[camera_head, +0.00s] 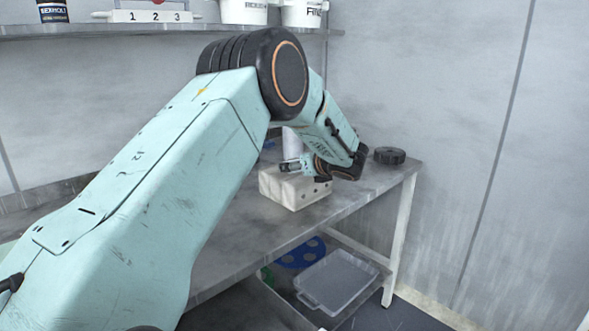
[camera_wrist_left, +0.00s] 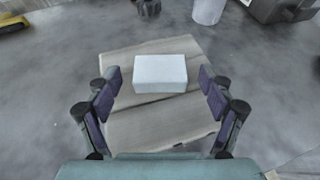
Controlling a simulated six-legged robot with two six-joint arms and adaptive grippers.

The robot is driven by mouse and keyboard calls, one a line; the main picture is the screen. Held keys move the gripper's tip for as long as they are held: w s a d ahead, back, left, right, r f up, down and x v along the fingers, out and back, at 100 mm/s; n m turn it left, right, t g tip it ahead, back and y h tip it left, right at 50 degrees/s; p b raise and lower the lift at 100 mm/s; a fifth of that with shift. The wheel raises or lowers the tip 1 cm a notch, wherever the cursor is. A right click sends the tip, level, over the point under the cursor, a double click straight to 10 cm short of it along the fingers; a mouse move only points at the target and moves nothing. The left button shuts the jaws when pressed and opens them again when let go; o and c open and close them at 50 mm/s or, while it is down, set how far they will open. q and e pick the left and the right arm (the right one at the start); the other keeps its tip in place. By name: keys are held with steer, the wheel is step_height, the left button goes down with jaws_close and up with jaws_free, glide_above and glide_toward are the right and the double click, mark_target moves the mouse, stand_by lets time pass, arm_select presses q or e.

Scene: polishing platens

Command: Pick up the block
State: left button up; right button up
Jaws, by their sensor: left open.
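A small white block (camera_wrist_left: 160,72) lies on top of a larger beige base (camera_wrist_left: 150,122) in the left wrist view. In the head view the pale base (camera_head: 289,192) stands on the bench, with dark holes in its side; I cannot make out the small block there. My left gripper (camera_wrist_left: 160,84) is open, with one dark-padded finger on each side of the white block and a visible gap to both. In the head view my left gripper (camera_head: 304,168) is low over the base, partly hidden by its own wrist. My right gripper is not in view.
The grey bench (camera_head: 335,205) has a black round disc (camera_head: 389,155) near its right end. A pale cylinder (camera_wrist_left: 209,10) stands beyond the base. A clear tray (camera_head: 340,281) and a blue holed disc (camera_head: 300,252) are below. A shelf (camera_head: 120,29) runs along the back wall.

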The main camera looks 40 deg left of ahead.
arm_select(q)
steer(key=shift+a+f, duration=0.15)
steer(key=shift+f, duration=0.05)
steer(key=shift+c, duration=1.2)
steer(key=shift+r, duration=0.15)
steer(key=c, duration=1.1)
